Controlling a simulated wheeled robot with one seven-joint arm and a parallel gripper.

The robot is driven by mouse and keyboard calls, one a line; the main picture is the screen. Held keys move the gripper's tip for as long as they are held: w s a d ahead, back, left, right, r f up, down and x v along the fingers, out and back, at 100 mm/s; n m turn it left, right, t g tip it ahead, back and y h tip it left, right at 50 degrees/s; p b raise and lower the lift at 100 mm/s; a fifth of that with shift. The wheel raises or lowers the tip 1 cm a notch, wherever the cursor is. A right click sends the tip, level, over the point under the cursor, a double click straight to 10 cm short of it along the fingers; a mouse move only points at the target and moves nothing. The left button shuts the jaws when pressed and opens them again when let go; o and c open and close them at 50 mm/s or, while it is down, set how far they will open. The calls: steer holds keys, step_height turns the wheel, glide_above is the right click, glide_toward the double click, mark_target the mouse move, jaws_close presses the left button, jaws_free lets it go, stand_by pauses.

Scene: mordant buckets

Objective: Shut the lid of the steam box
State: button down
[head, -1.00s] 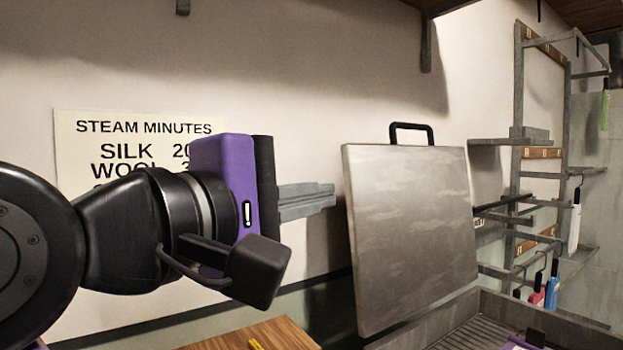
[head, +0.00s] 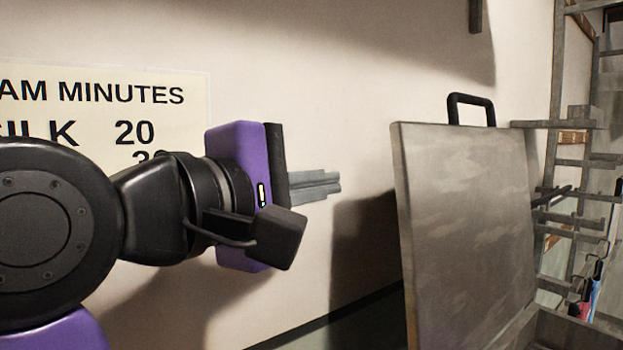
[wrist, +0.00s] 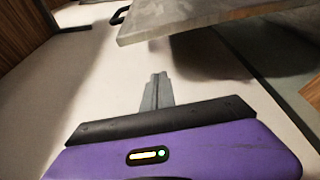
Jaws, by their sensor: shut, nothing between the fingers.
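The steam box lid (head: 465,220) is a grey metal panel standing raised, nearly upright, with a black handle (head: 471,98) on its top edge. In the wrist view the lid (wrist: 190,14) crosses the top, with its handle (wrist: 119,15) at the upper left. Part of the steam box's metal rim (head: 575,335) shows at the lower right; the rest is out of frame. My gripper (head: 336,187) is shut and empty, left of the lid and apart from it, its fingers pointing right. The shut fingers also show in the wrist view (wrist: 157,82).
A steam minutes sign (head: 150,105) hangs on the pale wall behind my arm. A metal rack (head: 565,150) with shelves and hanging tools stands right of the lid. A bracket (head: 475,15) hangs at the top. The space between gripper and lid is free.

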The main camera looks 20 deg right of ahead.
steer(key=d+p, duration=0.2)
steer(key=d, duration=0.5)
steer(key=shift+w+d, duration=0.2)
steer(key=shift+w, duration=0.2)
steer(key=shift+s+r, duration=0.1)
steer(key=shift+r, duration=0.05)
